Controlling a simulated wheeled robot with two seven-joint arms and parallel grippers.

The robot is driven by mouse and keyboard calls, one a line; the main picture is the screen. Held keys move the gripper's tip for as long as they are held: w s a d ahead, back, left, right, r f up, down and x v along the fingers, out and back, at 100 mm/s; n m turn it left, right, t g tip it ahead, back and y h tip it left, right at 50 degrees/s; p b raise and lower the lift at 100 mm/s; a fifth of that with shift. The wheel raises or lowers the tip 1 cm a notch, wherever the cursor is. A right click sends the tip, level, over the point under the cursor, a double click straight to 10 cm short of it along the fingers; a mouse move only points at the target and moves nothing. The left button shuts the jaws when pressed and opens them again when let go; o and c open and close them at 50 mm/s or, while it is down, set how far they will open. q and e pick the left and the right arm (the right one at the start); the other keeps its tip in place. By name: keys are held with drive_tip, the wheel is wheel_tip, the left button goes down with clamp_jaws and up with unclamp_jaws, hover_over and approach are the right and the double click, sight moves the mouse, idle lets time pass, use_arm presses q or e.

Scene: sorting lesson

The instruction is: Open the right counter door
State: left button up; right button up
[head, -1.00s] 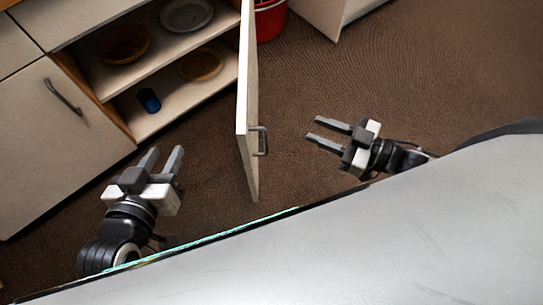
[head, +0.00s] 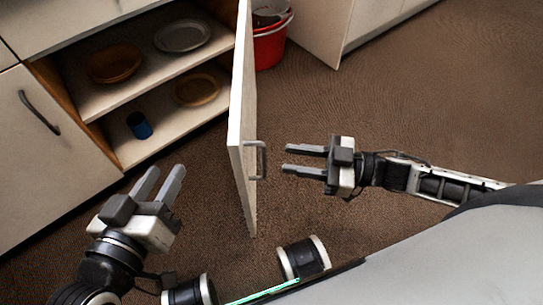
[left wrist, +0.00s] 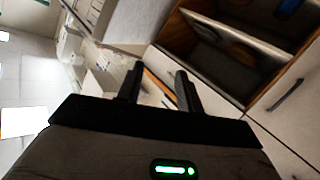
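The right counter door (head: 243,130) stands swung wide open in the head view, seen nearly edge-on, with its handle (head: 262,160) on the right-hand face. My right gripper (head: 286,160) is open and empty, just right of the handle, its fingers pointing at it with a small gap. My left gripper (head: 165,182) is open and empty, left of the door and in front of the open cabinet. Its two parted fingers (left wrist: 158,88) also show in the left wrist view, with nothing between them.
The open cabinet holds brown plates (head: 113,63), a grey plate (head: 183,36) and a blue cup (head: 139,125) on shelves. The left counter door (head: 45,150) is shut. A red bucket (head: 270,45) stands behind the open door. The floor to the right is clear.

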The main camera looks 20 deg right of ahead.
drive_tip(key=b+x, duration=0.1)
drive_tip(key=x, duration=0.4)
drive_tip(key=shift+w+a, duration=0.15)
clamp_jaws()
